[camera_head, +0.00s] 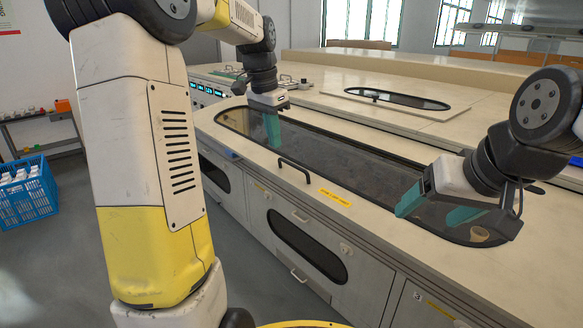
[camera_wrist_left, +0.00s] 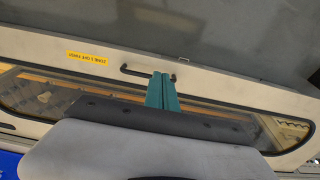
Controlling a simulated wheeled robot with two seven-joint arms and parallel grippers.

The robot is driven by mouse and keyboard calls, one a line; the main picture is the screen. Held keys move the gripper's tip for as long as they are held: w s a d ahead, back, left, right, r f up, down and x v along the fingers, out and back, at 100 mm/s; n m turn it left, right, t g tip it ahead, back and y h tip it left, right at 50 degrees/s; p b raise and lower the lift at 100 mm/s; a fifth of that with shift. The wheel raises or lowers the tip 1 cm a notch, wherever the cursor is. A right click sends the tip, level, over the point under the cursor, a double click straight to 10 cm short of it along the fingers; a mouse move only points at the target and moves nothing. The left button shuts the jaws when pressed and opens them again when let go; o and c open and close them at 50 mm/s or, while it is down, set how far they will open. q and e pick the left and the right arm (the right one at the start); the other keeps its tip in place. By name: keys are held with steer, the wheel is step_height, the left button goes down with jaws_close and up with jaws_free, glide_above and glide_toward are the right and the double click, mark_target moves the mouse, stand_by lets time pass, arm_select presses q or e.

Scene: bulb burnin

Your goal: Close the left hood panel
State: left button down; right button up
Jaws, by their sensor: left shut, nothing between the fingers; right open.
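A pale hood panel with a long dark window (camera_head: 330,163) lies roughly level on the near bench. I take it as the left hood panel; I cannot tell whether a small gap is left under its edge. Its black bar handle (camera_head: 294,168) and yellow label (camera_head: 335,197) are at the front edge. The handle (camera_wrist_left: 135,70) and label (camera_wrist_left: 86,58) also show in the left wrist view. My left gripper (camera_head: 273,146) is shut and empty, pointing down over the window behind the handle. My right gripper (camera_head: 425,208) is open and empty over the panel's right end.
A second raised panel with a smaller dark window (camera_head: 398,98) is on the bench behind. Cabinet doors with dark windows (camera_head: 305,245) line the bench front. A blue crate (camera_head: 28,195) stands at far left. The floor between the crate and bench is partly hidden by my arm.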

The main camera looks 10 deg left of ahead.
mark_target(282, 177)
arm_select(q)
steer(key=f, duration=0.3)
steer(key=w+f, duration=0.1)
steer(key=f, duration=0.2)
steer(key=d+f, duration=0.1)
steer(key=f, duration=0.3)
steer(key=shift+w, duration=0.15)
